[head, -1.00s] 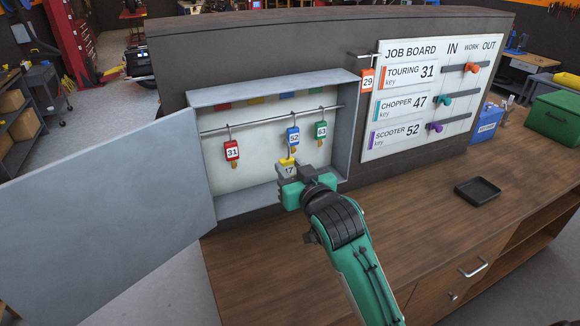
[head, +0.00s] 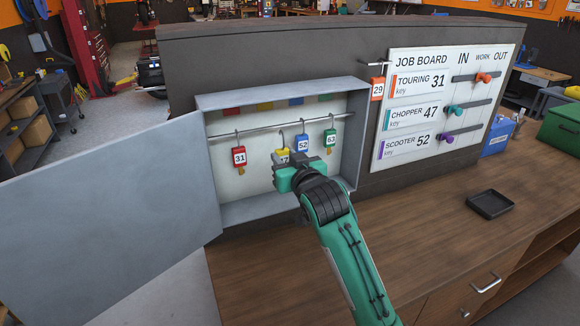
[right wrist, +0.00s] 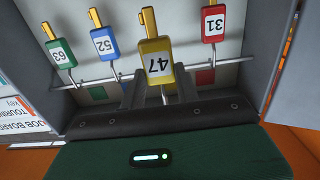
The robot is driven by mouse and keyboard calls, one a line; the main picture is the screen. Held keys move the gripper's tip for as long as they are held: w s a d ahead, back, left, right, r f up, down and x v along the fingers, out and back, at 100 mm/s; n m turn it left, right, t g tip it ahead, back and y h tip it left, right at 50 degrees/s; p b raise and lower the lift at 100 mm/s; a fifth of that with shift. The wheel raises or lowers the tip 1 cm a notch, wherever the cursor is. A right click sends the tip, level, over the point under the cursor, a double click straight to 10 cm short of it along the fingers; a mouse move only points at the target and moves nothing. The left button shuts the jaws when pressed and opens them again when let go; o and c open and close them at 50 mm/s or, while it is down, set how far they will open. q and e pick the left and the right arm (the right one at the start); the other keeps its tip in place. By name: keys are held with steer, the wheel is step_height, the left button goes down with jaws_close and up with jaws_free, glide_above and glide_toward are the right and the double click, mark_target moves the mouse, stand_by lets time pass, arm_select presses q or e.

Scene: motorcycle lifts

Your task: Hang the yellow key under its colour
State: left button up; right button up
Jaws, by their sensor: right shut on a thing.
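The yellow key (head: 281,157), tagged 47, is in my right gripper (head: 285,167), inside the open key cabinet (head: 278,87). The right wrist view shows the yellow tag (right wrist: 157,60) upside down between the two dark fingers (right wrist: 157,88). Its hook reaches up to the rail (head: 258,128); I cannot tell whether it rests on it. The yellow patch (head: 264,106) is on the cabinet's back wall, above and slightly left of the key, between the red patch (head: 231,111) and blue patch (head: 296,101). My left gripper is not in view.
On the rail hang the red key 31 (head: 239,156) to the left, and the blue key 52 (head: 303,146) and green key 63 (head: 330,138) close on the right. The cabinet door (head: 110,215) stands open at left. An orange tag 29 (head: 377,89) hangs outside, beside the job board (head: 420,150).

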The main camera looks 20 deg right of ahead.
steer(key=w+f+b, duration=0.1)
steer(key=w+b, duration=0.2)
steer(key=w, duration=0.5)
stand_by(0.5)
steer(key=shift+a, duration=0.1)
steer(key=o, duration=1)
steer(key=shift+f, duration=0.1)
steer(key=s+r+b, duration=0.1)
steer(key=s+b, duration=0.3)
steer(key=s, duration=0.9)
steer(key=shift+s+d, duration=0.25)
steer(key=shift+s, duration=0.1)
